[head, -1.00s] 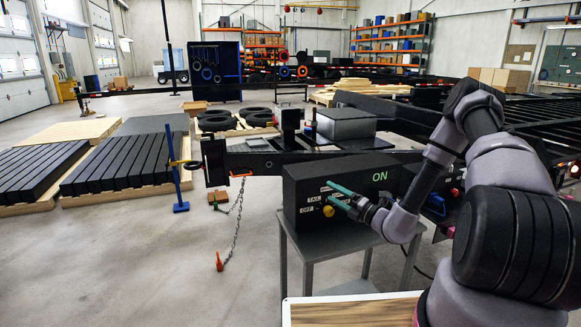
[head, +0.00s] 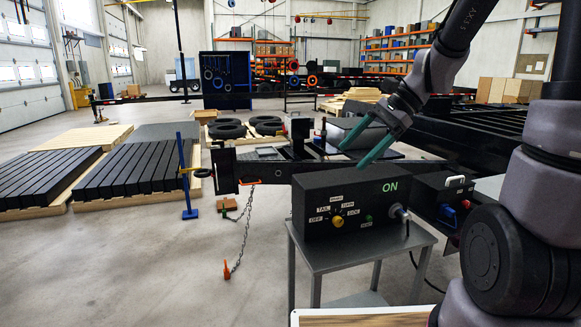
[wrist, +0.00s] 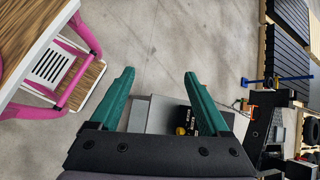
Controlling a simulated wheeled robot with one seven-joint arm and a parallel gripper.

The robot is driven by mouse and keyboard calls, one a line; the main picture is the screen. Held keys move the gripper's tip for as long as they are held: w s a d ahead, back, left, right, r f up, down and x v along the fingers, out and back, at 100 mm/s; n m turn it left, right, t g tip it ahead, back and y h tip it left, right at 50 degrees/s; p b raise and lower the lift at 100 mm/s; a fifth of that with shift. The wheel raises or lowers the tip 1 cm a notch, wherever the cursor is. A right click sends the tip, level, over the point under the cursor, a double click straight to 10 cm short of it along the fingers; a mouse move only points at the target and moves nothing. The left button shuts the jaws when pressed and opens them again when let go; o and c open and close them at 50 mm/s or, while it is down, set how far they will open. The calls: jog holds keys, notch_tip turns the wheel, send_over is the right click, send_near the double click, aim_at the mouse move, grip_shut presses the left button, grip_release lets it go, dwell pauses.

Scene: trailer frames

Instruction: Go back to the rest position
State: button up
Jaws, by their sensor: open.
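My gripper (head: 365,148) has two teal fingers and is open and empty. In the head view it hangs in the air above the black control box (head: 325,193), fingers pointing down and left, apart from the box. The box has a yellow knob (head: 338,222) with labels around it, a green ON sign and a plug at its right end. In the wrist view my gripper (wrist: 158,78) points over bare floor, and the box's yellow knob (wrist: 181,131) shows low between the fingers.
The box stands on a grey table (head: 325,260). A wood-topped surface (head: 365,318) is at the bottom edge. A blue stand (head: 187,180) and a hanging chain (head: 243,228) are left of the box. Trailer frames fill the right. The floor at left front is clear.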

jog(key=s+d+r+n+t+h, duration=0.6)
jog(key=s+d+r+n+t, duration=0.1)
jog(key=s+d+r, duration=0.1)
notch_tip(320, 180, up, 3)
jog(key=shift+s+d+f+n, duration=0.2)
jog(key=shift+s+d+n, duration=0.15)
jog(key=shift+d, duration=0.55)
jog(key=shift+w, duration=0.1)
dwell(2.8)
